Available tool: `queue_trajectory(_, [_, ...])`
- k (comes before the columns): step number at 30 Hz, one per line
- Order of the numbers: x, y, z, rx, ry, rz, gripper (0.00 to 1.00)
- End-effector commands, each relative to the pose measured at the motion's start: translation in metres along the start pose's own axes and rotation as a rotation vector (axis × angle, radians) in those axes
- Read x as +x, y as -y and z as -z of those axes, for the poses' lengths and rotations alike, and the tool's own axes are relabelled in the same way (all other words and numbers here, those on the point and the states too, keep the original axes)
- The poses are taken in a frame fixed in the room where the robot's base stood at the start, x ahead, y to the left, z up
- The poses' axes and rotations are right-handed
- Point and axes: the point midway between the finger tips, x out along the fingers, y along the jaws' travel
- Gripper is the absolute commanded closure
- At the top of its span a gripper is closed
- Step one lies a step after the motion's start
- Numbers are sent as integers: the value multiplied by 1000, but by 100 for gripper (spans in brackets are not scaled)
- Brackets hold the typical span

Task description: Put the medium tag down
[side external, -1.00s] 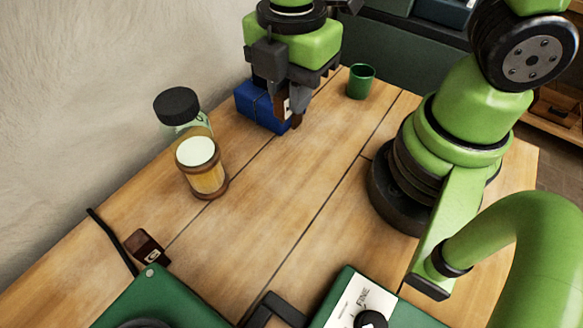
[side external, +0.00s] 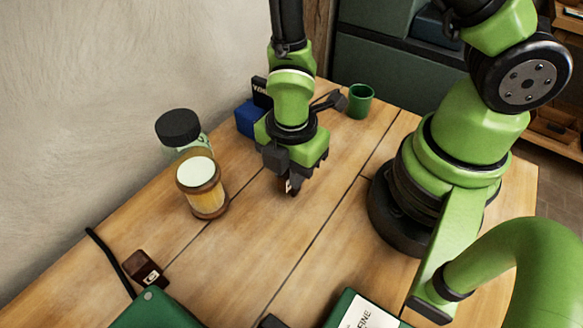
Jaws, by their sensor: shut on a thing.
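My gripper (side external: 291,187) points down over the middle of the table, shut on a small dark brown tag (side external: 289,186) with a pale label. The jaws hide most of this tag and its marking is too small to read. I cannot tell whether its lower edge touches the wood. Another dark brown tag (side external: 145,269) with a small pale mark lies on the table at the lower left, beside a black cable.
A jar with an amber band (side external: 208,198) and a black-lidded jar (side external: 179,128) stand left of my gripper. A blue box (side external: 247,119) and green cup (side external: 361,100) are behind. Bare wood lies between.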

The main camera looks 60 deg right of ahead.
Motion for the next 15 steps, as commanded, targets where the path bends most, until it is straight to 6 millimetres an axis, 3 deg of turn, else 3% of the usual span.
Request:
queue_trajectory(12, [6,0,0,0,-1,1,100])
queue_trajectory(13, [6,0,0,0,-1,0,79])
queue_trajectory(15, [6,0,0,0,-2,0,63])
